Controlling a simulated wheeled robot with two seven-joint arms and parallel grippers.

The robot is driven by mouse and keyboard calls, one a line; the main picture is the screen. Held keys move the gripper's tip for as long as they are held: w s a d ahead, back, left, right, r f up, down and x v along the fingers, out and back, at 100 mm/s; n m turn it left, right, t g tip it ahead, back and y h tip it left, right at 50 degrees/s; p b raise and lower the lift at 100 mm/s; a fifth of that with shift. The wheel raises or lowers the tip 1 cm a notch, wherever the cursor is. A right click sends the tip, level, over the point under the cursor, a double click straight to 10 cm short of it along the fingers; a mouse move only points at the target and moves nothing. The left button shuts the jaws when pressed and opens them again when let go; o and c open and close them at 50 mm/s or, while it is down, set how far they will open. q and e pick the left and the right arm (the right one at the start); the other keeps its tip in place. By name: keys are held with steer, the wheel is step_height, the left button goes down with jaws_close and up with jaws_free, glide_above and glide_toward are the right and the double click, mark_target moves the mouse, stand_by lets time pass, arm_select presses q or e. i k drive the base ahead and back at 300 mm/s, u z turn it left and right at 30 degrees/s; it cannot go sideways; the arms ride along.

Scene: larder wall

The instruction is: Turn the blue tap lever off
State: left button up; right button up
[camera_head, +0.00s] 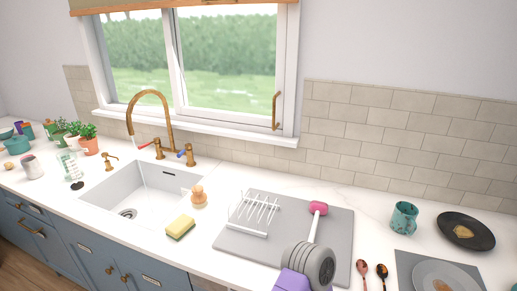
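The blue tap lever (181,154) sticks out toward the left from the right-hand brass valve (189,155) behind the sink. A red lever (144,146) sticks out to the left from the other brass valve (159,150). The tall brass spout (152,93) arches over the white sink (140,196). I cannot tell clearly whether water runs from it.
A wooden-handled brush (198,194) and yellow sponge (180,228) stand by the sink's right side. A white rack (254,215) and a pink-headed tool (318,208) are on a grey mat (230,243). Potted plants (88,140) stand left.

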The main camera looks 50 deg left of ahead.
mark_target(188, 146)
steer(key=z, duration=0.95)
steer(key=k, duration=2.2)
steer(key=u, duration=1.3)
